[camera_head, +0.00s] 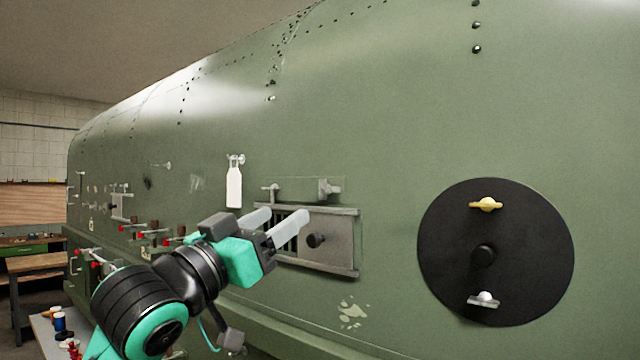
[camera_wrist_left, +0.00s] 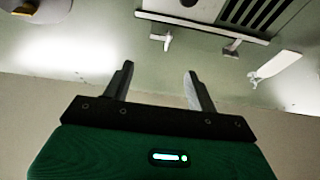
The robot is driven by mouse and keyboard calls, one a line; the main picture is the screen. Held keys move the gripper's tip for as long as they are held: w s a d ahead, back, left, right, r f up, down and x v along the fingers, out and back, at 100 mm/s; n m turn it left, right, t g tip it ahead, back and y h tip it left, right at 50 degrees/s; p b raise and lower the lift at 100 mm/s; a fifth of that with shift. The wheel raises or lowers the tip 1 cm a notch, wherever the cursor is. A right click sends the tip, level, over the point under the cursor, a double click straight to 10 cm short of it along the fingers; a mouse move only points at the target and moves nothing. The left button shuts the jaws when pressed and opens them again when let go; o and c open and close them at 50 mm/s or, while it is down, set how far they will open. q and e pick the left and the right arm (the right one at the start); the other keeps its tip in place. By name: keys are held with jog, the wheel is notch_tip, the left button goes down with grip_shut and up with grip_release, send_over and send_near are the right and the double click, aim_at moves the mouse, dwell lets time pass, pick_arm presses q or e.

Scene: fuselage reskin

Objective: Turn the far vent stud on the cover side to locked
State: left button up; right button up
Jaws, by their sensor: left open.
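The vent is a louvred opening with a grey sliding cover (camera_head: 330,240) and a dark round knob. Above it in the head view are two small metal studs, a left stud (camera_head: 270,190) and a right stud (camera_head: 332,189) above the cover. In the wrist view they appear below the vent: one stud (camera_wrist_left: 165,40) and another stud (camera_wrist_left: 232,48). I cannot tell whether either is locked. My left gripper (camera_head: 286,213) is open and empty in front of the vent, hiding part of the louvres. In the wrist view the gripper (camera_wrist_left: 158,71) appears apart from both studs.
A black disc (camera_head: 450,250) with a yellow wing stud, a knob and a pale wing stud is to the right. A white tag (camera_head: 234,187) hangs left of the vent. Red-tipped fittings line the green fuselage (camera_head: 400,110) at left. A workbench (camera_head: 40,262) stands far left.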

pick_arm(q)
jog(key=p, duration=0.5)
send_near(334, 181)
jog(key=x, duration=0.4)
jog(key=shift+w+d+r, duration=0.1)
jog(key=shift+d+r, duration=0.05)
jog(key=shift+r, duration=0.15)
jog(key=shift+p+x, duration=0.3)
jog(key=shift+x, duration=0.5)
jog(key=shift+f, duration=0.15)
jog(key=c, duration=1)
